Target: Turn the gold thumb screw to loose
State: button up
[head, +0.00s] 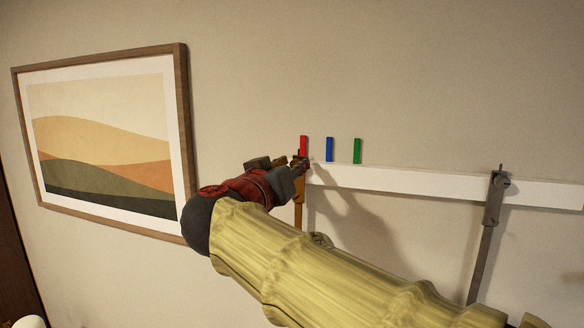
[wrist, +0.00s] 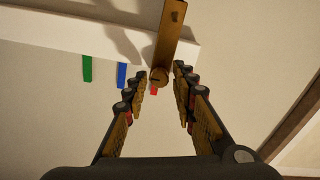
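The gold bracket with its thumb screw is at the left end of the white rail. In the wrist view the gold thumb screw (wrist: 159,77) shows as a round knob on the gold bracket (wrist: 171,35), between or just beyond my fingertips. My gripper (wrist: 158,74) is open, with one finger on each side of the knob and a gap visible to each. In the head view my gripper (head: 299,168) is at the rail's left end and hides the screw. The lower part of the gold bracket (head: 298,217) shows beneath it.
Red (head: 303,146), blue (head: 329,149) and green (head: 357,151) markers stand along the top of the white rail (head: 420,182). A grey bracket (head: 492,200) with its own screw hangs farther right. A framed picture (head: 183,120) hangs on the wall at left.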

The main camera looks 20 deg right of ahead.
jog(key=c, duration=0.6)
grip_shut()
jog(key=shift+f+n+b, duration=0.1)
jog(key=shift+n+b, duration=0.2)
jog(key=shift+b, duration=0.15)
jog(key=shift+n+b, duration=2.25)
jog(key=shift+n, duration=6.45)
jog(key=o, duration=0.8)
grip_release()
jog(key=shift+o, duration=0.6)
